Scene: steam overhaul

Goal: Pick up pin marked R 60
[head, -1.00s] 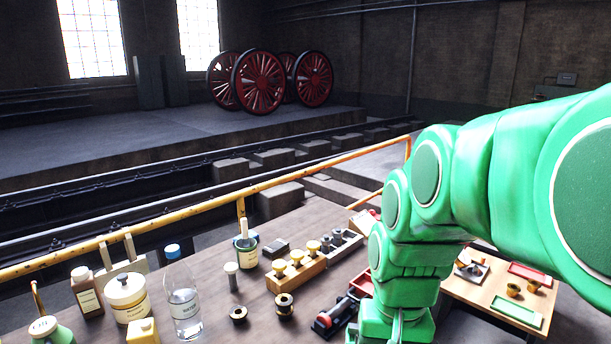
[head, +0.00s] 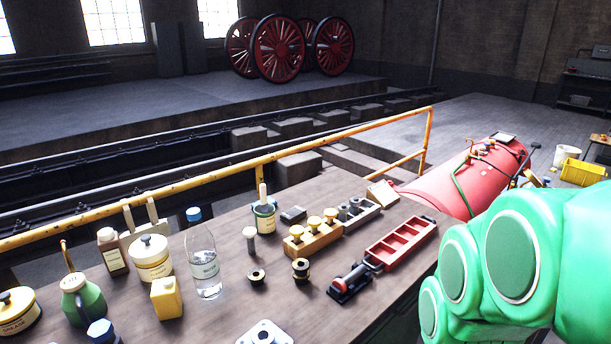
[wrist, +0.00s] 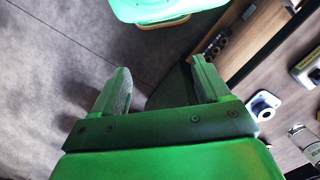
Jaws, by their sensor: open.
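Several pins stand on the workbench (head: 225,310) in the head view, and I cannot read R 60 on any of them. One grey pin with a pale head (head: 250,239) stands upright alone. Pins with yellow heads (head: 314,223) stand in a wooden block (head: 318,240). Dark grey pins (head: 355,204) sit in a grey block (head: 366,216) beside it. My gripper (wrist: 160,85) is open and empty in the wrist view, with dark floor below it and the bench edge to its right. The head view does not show my gripper.
Bottles and jars, including a clear bottle (head: 205,272), crowd the bench's left. A yellow railing (head: 225,183) runs behind the bench. A red tank (head: 455,184) stands beyond its right end.

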